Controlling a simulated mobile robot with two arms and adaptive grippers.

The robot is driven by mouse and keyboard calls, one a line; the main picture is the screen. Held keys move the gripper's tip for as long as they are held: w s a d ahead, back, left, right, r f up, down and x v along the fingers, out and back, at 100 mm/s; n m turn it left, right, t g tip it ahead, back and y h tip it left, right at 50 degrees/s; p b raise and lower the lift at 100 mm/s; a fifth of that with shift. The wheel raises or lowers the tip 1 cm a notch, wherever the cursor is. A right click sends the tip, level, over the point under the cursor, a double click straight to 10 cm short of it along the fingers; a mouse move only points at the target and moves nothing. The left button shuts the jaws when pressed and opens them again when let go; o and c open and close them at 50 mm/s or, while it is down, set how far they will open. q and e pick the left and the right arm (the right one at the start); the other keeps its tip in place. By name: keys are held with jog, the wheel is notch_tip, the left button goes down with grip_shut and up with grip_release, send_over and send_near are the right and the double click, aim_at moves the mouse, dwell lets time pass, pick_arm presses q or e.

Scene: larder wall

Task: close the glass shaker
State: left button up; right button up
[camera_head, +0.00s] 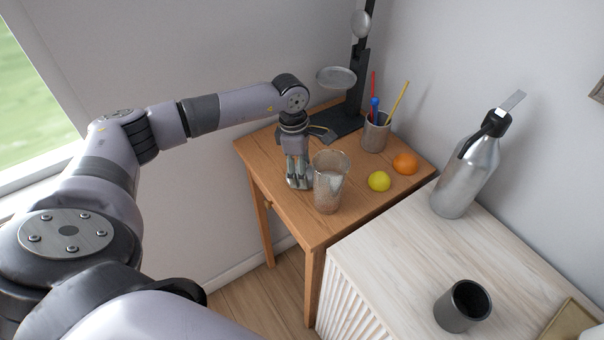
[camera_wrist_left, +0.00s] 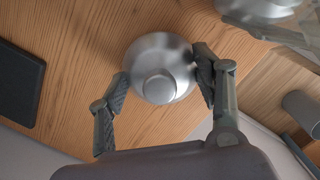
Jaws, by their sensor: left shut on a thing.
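The glass shaker (camera_head: 330,183) stands upright on the wooden table, open at the top. Its clear side partly shows in the wrist view (camera_wrist_left: 265,15) at the upper right. The silver domed lid (camera_wrist_left: 160,70) with a round knob is between the fingers of my left gripper (camera_wrist_left: 160,88), which is shut on it. In the head view my left gripper (camera_head: 298,177) points down just left of the shaker, and the lid is mostly hidden by the fingers. The lid is beside the shaker, low at the tabletop; I cannot tell whether it touches the wood. My right gripper is not in view.
A black stand (camera_head: 345,125) with a metal dish (camera_head: 336,77) is behind my gripper. A metal bottle (camera_head: 467,172) and dark cup (camera_head: 462,306) stand on the white cabinet (camera_head: 400,250).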

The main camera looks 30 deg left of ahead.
pick_arm(q)
jog(key=shift+r, duration=0.1)
jog(key=shift+r, duration=0.5)
notch_tip(320, 180, up, 19)
jog(key=b, duration=0.3)
jog(key=shift+b, duration=0.4)
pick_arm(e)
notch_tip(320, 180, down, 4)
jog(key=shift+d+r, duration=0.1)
pick_arm(q)
jog(key=shift+f, duration=0.1)
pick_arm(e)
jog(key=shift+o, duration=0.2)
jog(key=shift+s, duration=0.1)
